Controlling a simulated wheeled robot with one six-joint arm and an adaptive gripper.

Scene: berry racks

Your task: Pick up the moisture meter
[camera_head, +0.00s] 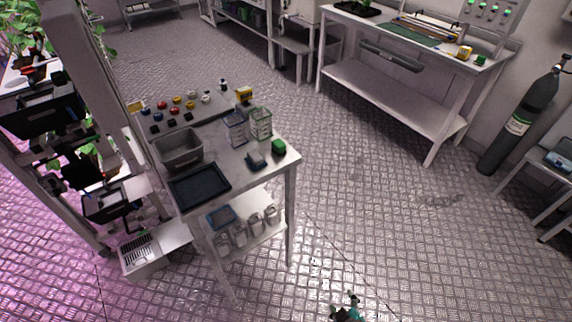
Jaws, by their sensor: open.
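I cannot tell for sure which object is the moisture meter. A similar yellow object (465,52) sits on the back bench. A small dark blue-grey object (256,160) and a green object (278,146) sit near the near table's right corner. My gripper (347,308) shows only in part at the bottom edge, dark and teal. It is open, over the floor, well apart from the near table. Its fingertips are small and hard to make out.
The near table holds a grey bin (179,147), a dark tray (199,185), two clear containers (235,129) and a panel of coloured knobs (165,115). Plant racks (85,110) stand left. A gas cylinder (520,118) stands right. The floor between is clear.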

